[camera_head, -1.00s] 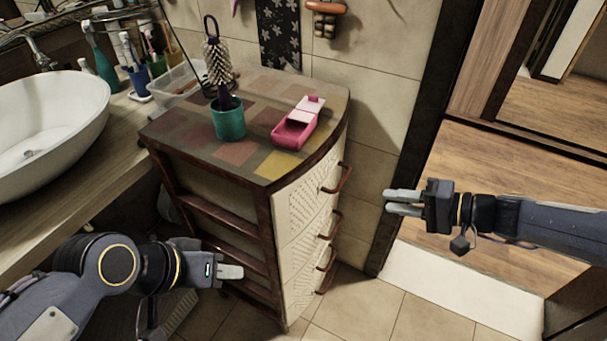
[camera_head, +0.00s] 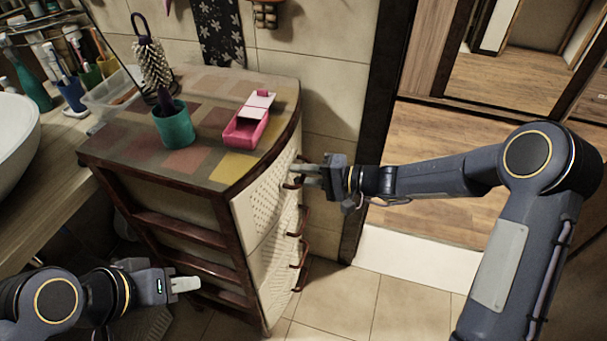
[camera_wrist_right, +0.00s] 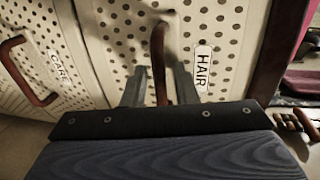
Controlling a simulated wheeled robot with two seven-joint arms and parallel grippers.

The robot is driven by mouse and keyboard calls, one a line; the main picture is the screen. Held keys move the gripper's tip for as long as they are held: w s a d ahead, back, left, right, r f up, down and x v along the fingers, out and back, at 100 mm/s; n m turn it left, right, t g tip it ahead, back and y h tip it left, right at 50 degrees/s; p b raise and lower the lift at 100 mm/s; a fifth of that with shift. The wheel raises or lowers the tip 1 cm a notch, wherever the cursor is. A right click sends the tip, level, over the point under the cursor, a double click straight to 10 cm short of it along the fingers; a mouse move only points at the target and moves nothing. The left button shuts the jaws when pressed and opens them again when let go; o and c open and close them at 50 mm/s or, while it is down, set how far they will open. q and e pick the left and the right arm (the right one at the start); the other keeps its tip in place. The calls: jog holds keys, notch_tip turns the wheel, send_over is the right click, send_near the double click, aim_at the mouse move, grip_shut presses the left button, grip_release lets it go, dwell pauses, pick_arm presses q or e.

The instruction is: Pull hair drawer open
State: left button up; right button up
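The hair drawer (camera_head: 262,203) is the top drawer of a small cabinet with pale, perforated fronts, and it looks closed. In the right wrist view its front (camera_wrist_right: 222,40) bears a "HAIR" label (camera_wrist_right: 203,67). Its dark red curved handle (camera_wrist_right: 158,50) lies between the two fingers of my right gripper (camera_wrist_right: 160,84). The fingers are apart on either side of the handle; contact is not clear. In the head view my right gripper (camera_head: 306,174) is at the handle. My left gripper (camera_head: 185,285) is low beside the cabinet's left side, away from the drawers; its finger gap is not clear.
On the cabinet top (camera_head: 120,143) stand a teal cup (camera_head: 174,126) with a brush and a pink box (camera_head: 246,127). Lower drawer handles (camera_head: 300,252) sit below. A washbasin (camera_head: 14,140) is at left. Tiled floor (camera_head: 335,300) in front of the drawers is clear.

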grip_shut()
jog(key=shift+d, duration=0.15)
jog(key=f+b+v, duration=0.2)
jog(key=v, duration=1)
jog(key=d+f+b+v, duration=0.1)
jog(key=f+b+v, duration=0.2)
jog(key=v, duration=1)
jog(key=shift+s+b, duration=0.3)
jog(key=shift+f, duration=0.15)
